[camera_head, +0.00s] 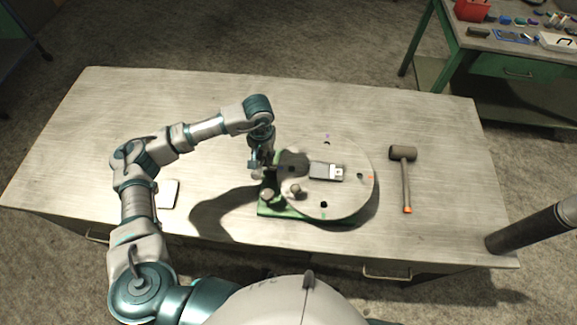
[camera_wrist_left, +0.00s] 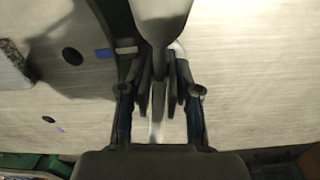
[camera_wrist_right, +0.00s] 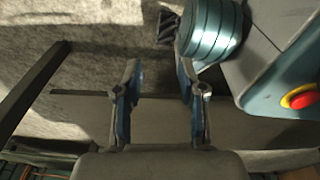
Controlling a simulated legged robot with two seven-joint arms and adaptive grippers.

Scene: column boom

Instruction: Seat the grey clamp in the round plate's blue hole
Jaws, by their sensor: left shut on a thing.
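The round plate (camera_head: 345,200) lies on the table with several dark holes, each by a coloured mark. The blue-marked hole (camera_head: 291,169) is at its left side; it also shows in the left wrist view (camera_wrist_left: 72,56). My left gripper (camera_head: 260,170) is just left of the plate's edge, shut on the grey clamp (camera_wrist_left: 160,18). The clamp's rounded end (camera_head: 267,194) shows on the near side of the gripper, apart from the blue hole. The fingers partly hide the clamp. My right gripper (camera_wrist_right: 158,85) is open and empty, outside the head view.
A grey block (camera_head: 322,171) with a pale end lies on the plate. A small grey knob (camera_head: 295,190) stands near the plate's front left. A green base (camera_head: 268,211) is underneath. A mallet (camera_head: 404,175) lies right, a white pad (camera_head: 168,194) left. The table's back is clear.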

